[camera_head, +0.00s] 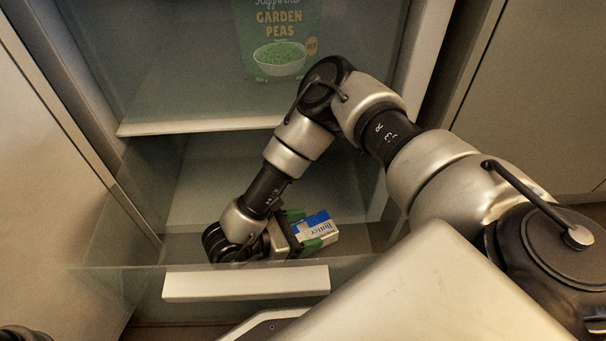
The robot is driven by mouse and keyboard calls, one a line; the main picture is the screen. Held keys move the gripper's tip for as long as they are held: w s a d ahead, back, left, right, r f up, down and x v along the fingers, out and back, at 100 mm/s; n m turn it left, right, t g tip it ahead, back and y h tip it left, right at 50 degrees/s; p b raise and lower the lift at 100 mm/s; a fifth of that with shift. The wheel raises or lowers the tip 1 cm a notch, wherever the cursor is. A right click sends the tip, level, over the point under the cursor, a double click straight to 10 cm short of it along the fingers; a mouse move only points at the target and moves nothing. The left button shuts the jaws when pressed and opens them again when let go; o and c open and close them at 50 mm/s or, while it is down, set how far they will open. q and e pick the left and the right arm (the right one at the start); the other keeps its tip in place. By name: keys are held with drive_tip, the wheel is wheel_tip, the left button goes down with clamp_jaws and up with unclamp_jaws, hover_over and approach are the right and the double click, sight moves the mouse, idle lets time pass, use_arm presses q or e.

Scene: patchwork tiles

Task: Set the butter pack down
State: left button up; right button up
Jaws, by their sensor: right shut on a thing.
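The butter pack (317,226) is a small box with a blue and white printed face. It is inside the lower drawer (245,283), near the drawer's front wall. My right gripper (308,231) is shut on the butter pack, with green-tipped fingers on either side of it. The pack looks slightly tilted. I cannot tell whether its underside touches the drawer floor. My left gripper is not in view; only a dark bit of something shows at the bottom left corner.
A green garden peas bag (280,40) stands on the shelf (200,124) above the drawer. The drawer has clear walls and a white front strip. Its floor left of my right arm looks empty. Cabinet panels (50,190) flank the opening.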

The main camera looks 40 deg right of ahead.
drive_tip(key=shift+r, duration=0.15)
drive_tip(key=shift+f+b, duration=0.45)
drive_tip(key=shift+f, duration=0.2)
drive_tip(key=o, duration=1.1)
drive_tip(key=shift+r, duration=0.1)
drive_tip(key=shift+r+p, duration=0.25)
drive_tip(key=shift+p, duration=0.05)
drive_tip(key=shift+r+p, duration=0.45)
drive_tip(key=shift+r, duration=0.15)
drive_tip(key=shift+f+p+v, duration=0.1)
drive_tip(key=shift+p+v, duration=0.9)
drive_tip(key=shift+v, duration=0.85)
drive_tip(key=shift+f+p+v, duration=0.15)
drive_tip(key=shift+p+v, duration=0.8)
drive_tip(key=shift+v, duration=0.85)
